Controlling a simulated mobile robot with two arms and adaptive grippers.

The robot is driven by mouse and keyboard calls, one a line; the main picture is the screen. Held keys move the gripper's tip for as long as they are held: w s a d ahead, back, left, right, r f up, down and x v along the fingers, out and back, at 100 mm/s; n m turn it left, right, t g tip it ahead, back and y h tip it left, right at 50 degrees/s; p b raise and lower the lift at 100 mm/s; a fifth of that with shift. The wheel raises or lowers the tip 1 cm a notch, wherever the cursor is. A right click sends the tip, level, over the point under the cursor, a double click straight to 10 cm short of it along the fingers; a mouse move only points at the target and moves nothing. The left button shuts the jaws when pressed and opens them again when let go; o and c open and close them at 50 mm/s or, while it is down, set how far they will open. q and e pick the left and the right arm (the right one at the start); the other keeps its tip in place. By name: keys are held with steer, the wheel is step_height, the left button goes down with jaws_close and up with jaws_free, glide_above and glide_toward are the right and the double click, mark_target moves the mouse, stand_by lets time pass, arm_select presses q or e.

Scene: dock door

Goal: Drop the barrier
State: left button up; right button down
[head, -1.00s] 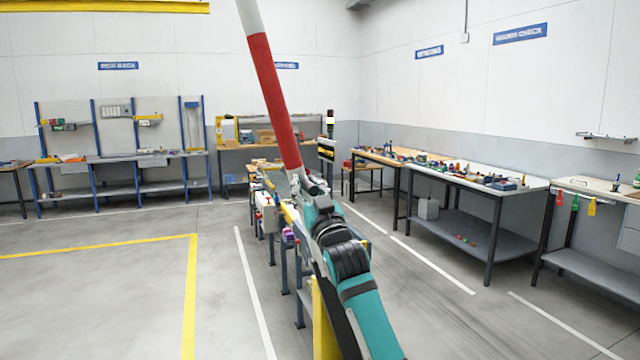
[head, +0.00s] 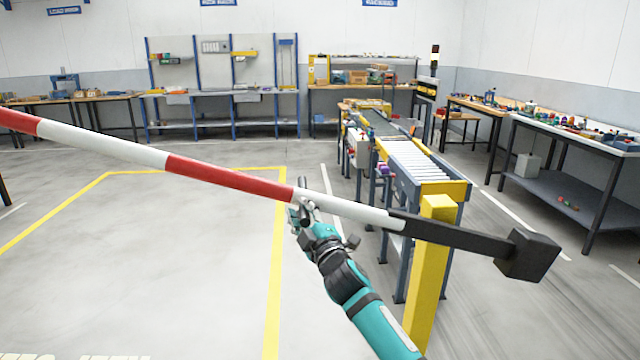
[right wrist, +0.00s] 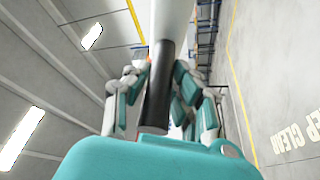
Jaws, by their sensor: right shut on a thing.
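The barrier is a red and white striped boom (head: 232,178) on a yellow post (head: 435,270). It lies at a shallow slant across the head view, its striped end running out of the left edge. Its black tail ends in a dark block (head: 528,255) right of the post. My right gripper (head: 304,207) is at the boom, left of the post, and is shut on the barrier. In the right wrist view, its fingers (right wrist: 158,88) stand on both sides of a black round bar below the white boom (right wrist: 172,18). My left gripper is not in view.
A roller conveyor (head: 412,165) stands just behind the post. Workbenches line the back wall, and a long bench (head: 575,135) stands at the right. The floor under the boom, with a yellow line (head: 276,270), is clear.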

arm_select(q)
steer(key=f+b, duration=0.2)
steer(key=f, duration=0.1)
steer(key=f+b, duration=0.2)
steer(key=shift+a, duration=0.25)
arm_select(e)
step_height(320, 180, down, 15)
steer(key=a+n+g, duration=0.1)
steer(key=n, duration=0.2)
steer(key=shift+a+g, duration=0.2)
steer(key=shift+g, duration=0.2)
steer(key=c, duration=1.5)
jaws_free()
steer(key=shift+r, duration=0.1)
steer(key=o, duration=0.4)
steer(key=shift+d+r, duration=0.15)
steer(key=shift+d, duration=0.2)
steer(key=v, duration=1.2)
steer(key=shift+a, duration=0.1)
